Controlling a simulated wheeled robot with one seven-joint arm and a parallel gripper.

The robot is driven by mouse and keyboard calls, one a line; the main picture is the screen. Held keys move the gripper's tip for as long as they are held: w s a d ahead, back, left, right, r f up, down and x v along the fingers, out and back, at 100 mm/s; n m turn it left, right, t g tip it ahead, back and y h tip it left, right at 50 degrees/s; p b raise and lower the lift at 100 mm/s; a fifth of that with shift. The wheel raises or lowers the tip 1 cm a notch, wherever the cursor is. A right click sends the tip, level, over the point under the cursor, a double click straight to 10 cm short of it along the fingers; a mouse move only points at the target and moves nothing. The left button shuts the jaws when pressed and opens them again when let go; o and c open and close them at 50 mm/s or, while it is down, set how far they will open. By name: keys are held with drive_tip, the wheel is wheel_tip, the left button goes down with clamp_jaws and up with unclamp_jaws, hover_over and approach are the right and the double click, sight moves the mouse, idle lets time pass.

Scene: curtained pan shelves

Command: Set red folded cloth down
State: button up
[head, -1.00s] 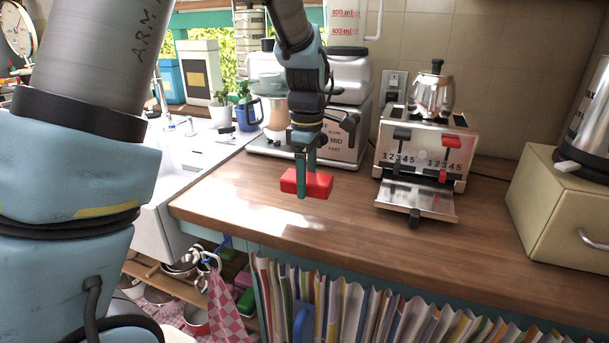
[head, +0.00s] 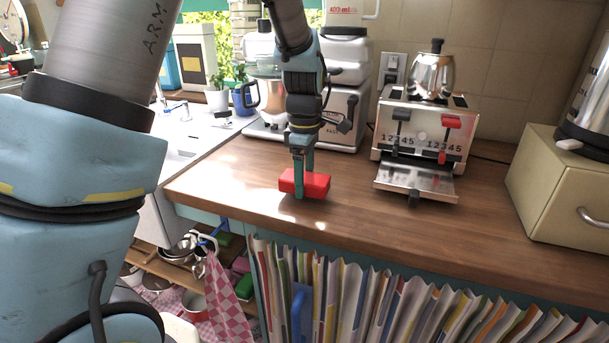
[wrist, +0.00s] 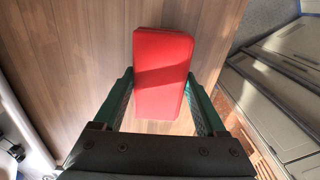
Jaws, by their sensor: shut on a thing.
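The red folded cloth (head: 316,186) is a small block-like bundle at the left part of the wooden counter (head: 400,225). My gripper (head: 299,190) points down and is shut on the cloth, one finger on each side. In the wrist view the cloth (wrist: 161,75) sits between the two green fingers (wrist: 162,105), with the wood behind it. The cloth is very low, at or just above the counter top; I cannot tell whether it touches.
A toaster (head: 425,140) with a moka pot (head: 433,72) on it stands right of the cloth. A blender (head: 345,110) is behind. A beige bread box (head: 560,195) is at the far right. The front counter edge lies close, above a striped curtain (head: 370,300). Bare wood surrounds the cloth.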

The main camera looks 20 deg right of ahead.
drive_tip(key=shift+f, duration=0.15)
drive_tip(key=shift+f, duration=0.6)
drive_tip(key=shift+f+b, duration=0.35)
drive_tip(key=shift+b, duration=0.05)
idle(0.4)
drive_tip(key=o, duration=1.2)
drive_tip(key=shift+o, duration=0.2)
drive_tip(key=shift+r, duration=0.1)
wheel_tip(320, 180, up, 11)
drive_tip(key=shift+f+b, duration=0.15)
drive_tip(key=shift+b, duration=0.85)
clamp_jaws()
